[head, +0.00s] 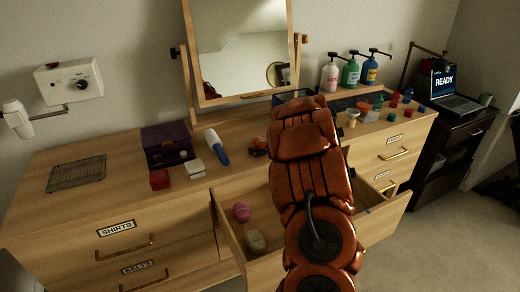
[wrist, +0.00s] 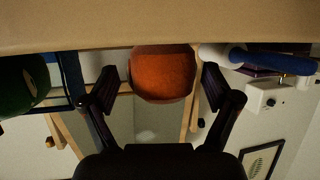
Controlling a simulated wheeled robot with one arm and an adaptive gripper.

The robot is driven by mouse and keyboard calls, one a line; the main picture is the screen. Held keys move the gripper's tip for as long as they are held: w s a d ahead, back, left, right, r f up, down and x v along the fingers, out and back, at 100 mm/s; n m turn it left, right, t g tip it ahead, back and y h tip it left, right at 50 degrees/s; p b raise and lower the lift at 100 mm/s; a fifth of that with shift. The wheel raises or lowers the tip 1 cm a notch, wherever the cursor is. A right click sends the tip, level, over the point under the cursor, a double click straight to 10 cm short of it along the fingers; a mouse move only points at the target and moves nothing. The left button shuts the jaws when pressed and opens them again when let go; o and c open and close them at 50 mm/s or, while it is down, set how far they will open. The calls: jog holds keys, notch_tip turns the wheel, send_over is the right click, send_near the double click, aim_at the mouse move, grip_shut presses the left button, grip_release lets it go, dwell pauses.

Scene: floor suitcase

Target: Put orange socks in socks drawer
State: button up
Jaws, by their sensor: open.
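The orange socks (head: 258,146), a rounded bundle, lie on the dresser top, left of my arm in the head view. In the wrist view, which looks upside down, the orange socks (wrist: 162,75) sit between the two fingers of my gripper (wrist: 159,72). The fingers are spread, with a gap on each side of the bundle. My arm hides most of the gripper in the head view. The open drawer (head: 228,232) below holds a pink sock bundle (head: 241,212) and a beige one (head: 256,241). Its label is not visible, and my arm covers its middle.
A blue-and-white bottle (head: 216,147), a white box (head: 194,169) and a purple box (head: 166,145) stand left of the socks. A mirror (head: 240,50) rises behind. Small bottles and pump dispensers (head: 350,72) crowd the right. Closed drawers are labelled SHIRTS (head: 116,228) and BELTS (head: 137,267).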

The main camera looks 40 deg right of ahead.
jog(key=v, duration=0.4)
jog(key=shift+r, duration=0.4)
jog(key=shift+s+a+r, duration=0.1)
jog(key=shift+s+r, duration=0.1)
jog(key=shift+s, duration=0.45)
